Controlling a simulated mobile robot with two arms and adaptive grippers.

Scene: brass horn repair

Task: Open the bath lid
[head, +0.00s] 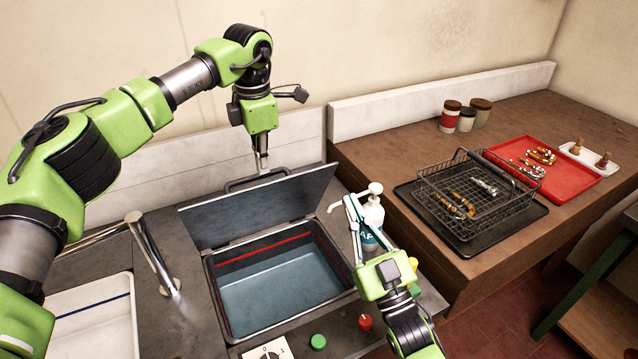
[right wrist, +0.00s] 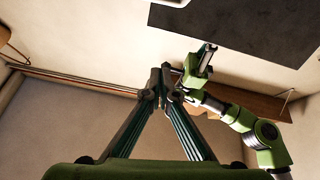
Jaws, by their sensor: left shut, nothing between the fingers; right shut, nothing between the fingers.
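The bath (head: 280,285) is a sunken metal basin with blue-grey liquid and a red line inside its wall. Its grey lid (head: 235,212) is raised at the back edge, tilted up, and leaves the basin uncovered. A bar handle (head: 240,184) shows at the lid's top edge. My left gripper (head: 262,168) is shut and empty, pointing down right by the handle; I cannot tell whether it touches. My right gripper (head: 350,202) is shut and empty, to the right of the bath in front of the pump bottle. Its closed fingers show in the right wrist view (right wrist: 160,78).
A white pump bottle (head: 371,216) stands right of the bath. A red knob (head: 365,321) and a green knob (head: 318,341) sit in front. A faucet (head: 155,262) and white sink (head: 95,325) are left. A wire basket (head: 478,200) and red tray (head: 570,185) rest on the brown counter.

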